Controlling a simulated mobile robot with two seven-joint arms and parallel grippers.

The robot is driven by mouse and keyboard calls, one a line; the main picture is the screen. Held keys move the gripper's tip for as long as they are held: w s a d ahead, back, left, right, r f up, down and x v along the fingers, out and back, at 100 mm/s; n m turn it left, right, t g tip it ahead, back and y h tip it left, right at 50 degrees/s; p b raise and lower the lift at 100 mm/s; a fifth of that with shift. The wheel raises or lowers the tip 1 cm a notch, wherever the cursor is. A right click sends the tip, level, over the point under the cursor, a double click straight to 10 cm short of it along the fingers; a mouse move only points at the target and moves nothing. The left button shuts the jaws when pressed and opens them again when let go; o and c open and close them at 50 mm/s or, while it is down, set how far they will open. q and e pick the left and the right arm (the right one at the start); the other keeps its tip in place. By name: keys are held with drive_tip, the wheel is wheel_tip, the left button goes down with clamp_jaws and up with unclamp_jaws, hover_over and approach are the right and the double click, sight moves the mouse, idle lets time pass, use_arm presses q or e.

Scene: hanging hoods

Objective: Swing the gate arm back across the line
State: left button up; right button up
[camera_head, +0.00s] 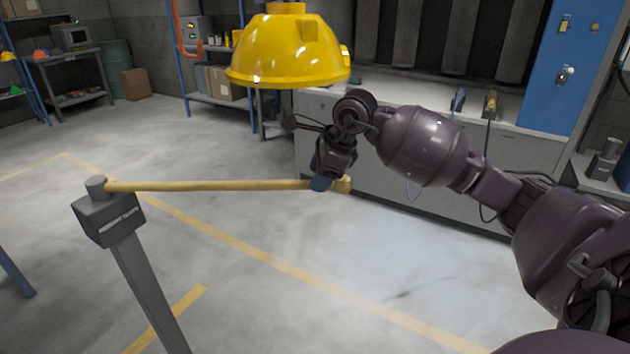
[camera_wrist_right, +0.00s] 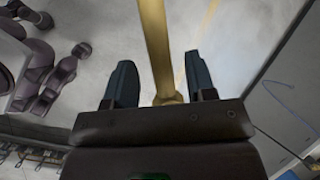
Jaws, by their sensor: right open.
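The gate arm (camera_head: 225,186) is a yellow bar that runs level to the right from a grey post (camera_head: 108,216). Its free end (camera_head: 343,185) has a thicker knob. My right gripper (camera_head: 322,182) is at the arm's free end in the head view and covers part of it. In the right wrist view, the gate arm (camera_wrist_right: 156,45) passes between the two open fingers of the gripper (camera_wrist_right: 160,85), with a gap on each side. A yellow line (camera_head: 240,240) is painted on the floor and runs diagonally beneath the arm. My left gripper is not in view.
A grey cabinet bench (camera_head: 420,150) stands behind my right arm. A blue panel (camera_head: 560,70) is at the back right. The floor left of the post is mostly clear.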

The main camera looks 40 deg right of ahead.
drive_tip(key=shift+x, duration=1)
clamp_jaws()
